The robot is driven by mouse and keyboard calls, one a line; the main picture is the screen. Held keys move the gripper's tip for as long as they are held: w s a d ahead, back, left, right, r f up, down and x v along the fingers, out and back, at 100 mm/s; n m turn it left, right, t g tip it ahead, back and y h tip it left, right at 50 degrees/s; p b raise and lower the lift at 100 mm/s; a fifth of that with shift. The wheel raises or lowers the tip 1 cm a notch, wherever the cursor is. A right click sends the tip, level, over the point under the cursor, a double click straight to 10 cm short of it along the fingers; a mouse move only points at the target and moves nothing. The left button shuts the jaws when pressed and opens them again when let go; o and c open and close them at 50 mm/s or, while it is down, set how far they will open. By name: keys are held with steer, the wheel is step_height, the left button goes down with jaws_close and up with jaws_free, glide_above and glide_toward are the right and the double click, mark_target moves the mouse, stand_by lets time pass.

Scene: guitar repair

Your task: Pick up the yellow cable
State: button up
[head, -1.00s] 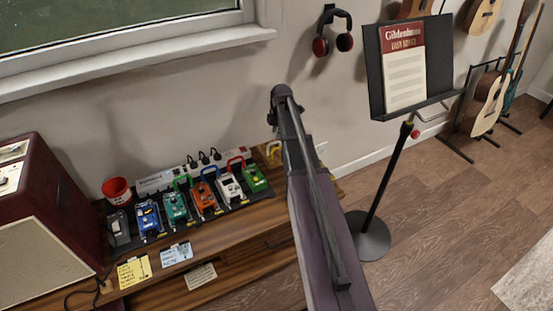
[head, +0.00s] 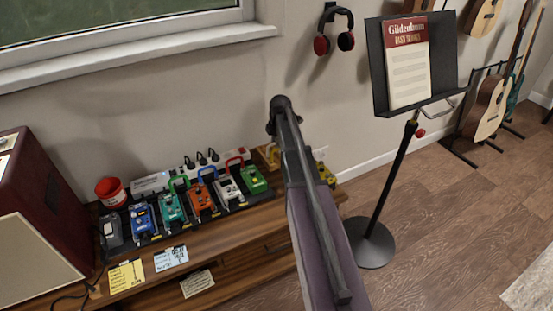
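A row of pedals (head: 201,200) with green and red cables stands on the bench (head: 225,222). A power strip (head: 205,165), red cup (head: 111,192) and amplifier (head: 40,225) are nearby. A music stand (head: 370,243) stands right of my arm.

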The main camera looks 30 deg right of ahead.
mark_target(276, 150)
steer(key=shift+f, duration=0.1)
steer(key=f+b, duration=0.3)
steer(key=shift+w+d+f+b, duration=0.2)
steer(key=shift+d+f+b, duration=0.05)
steer(key=shift+d+b, duration=0.1)
steer(key=shift+w+f+b, duration=0.2)
steer(key=shift+f+b, duration=0.55)
jaws_close()
